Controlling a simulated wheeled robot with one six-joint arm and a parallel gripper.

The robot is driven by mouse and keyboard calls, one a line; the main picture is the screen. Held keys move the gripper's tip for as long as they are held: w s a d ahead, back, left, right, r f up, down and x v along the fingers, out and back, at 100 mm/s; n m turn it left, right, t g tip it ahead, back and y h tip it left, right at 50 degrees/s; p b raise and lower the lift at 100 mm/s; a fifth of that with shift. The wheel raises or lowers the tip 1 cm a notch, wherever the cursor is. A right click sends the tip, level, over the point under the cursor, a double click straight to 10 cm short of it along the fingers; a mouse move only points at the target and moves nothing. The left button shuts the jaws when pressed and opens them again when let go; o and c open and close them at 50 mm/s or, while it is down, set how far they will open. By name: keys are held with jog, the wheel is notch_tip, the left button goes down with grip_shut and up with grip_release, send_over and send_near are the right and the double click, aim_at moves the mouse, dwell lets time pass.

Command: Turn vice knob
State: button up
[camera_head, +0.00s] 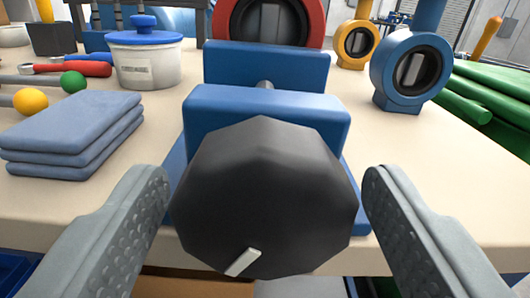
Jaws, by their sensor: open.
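The vice knob (265,190) is a large black faceted disc in the lower middle of the view. A white mark (243,262) sits near its bottom edge, a little left of centre. Behind it is the blue vice (265,66), with two upright jaws and a metal rod between them. My gripper (267,200) is open, with one grey studded finger on each side of the knob. The left fingertip is close to the knob's left edge and the right fingertip is close to its right edge. I cannot tell whether either touches it.
Folded blue cloths (75,130) lie left of the vice. A white pot (145,62) with a blue lid stands behind them. Blue (411,72), yellow (356,44) and red (312,22) valves stand behind. Green rolls (490,95) lie at right. The table's front edge is below the knob.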

jog(key=shift+w, duration=0.25)
jog(key=c, duration=1)
